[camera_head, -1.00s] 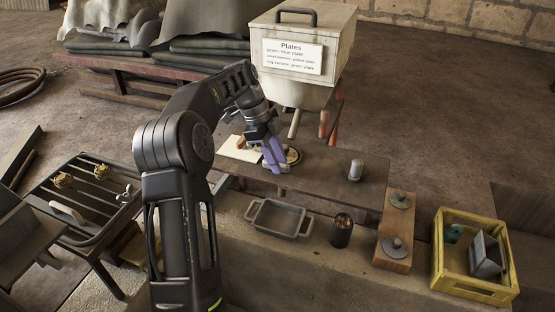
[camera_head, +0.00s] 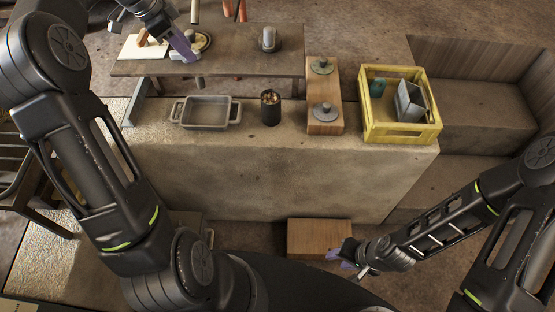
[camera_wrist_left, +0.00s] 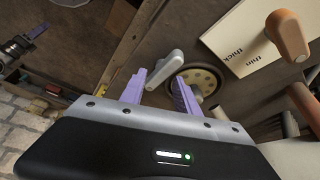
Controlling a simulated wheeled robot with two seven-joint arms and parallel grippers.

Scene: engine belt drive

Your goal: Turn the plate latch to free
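A small grey lever (camera_wrist_left: 165,69), which looks like the plate latch, sits beside a round, holed tan disc (camera_wrist_left: 203,80) in the left wrist view. The disc (camera_head: 203,40) also shows on the far bench in the head view; the lever cannot be made out there. My left gripper (camera_wrist_left: 160,84) is open, its purple fingers apart, with the lever just ahead of the gap and the disc behind the right finger. It also shows in the head view (camera_head: 186,47). My right gripper (camera_head: 350,258) is low at the front, far from the bench; its finger gap is unclear.
A pale board (camera_wrist_left: 262,35) marked thick and thin, with an orange handle (camera_wrist_left: 287,36), lies beside the disc. A grey tray (camera_head: 207,112), dark cup (camera_head: 270,108), wooden block (camera_head: 324,128) and yellow crate (camera_head: 434,130) stand nearer. A metal cylinder (camera_head: 269,40) stands right of the disc.

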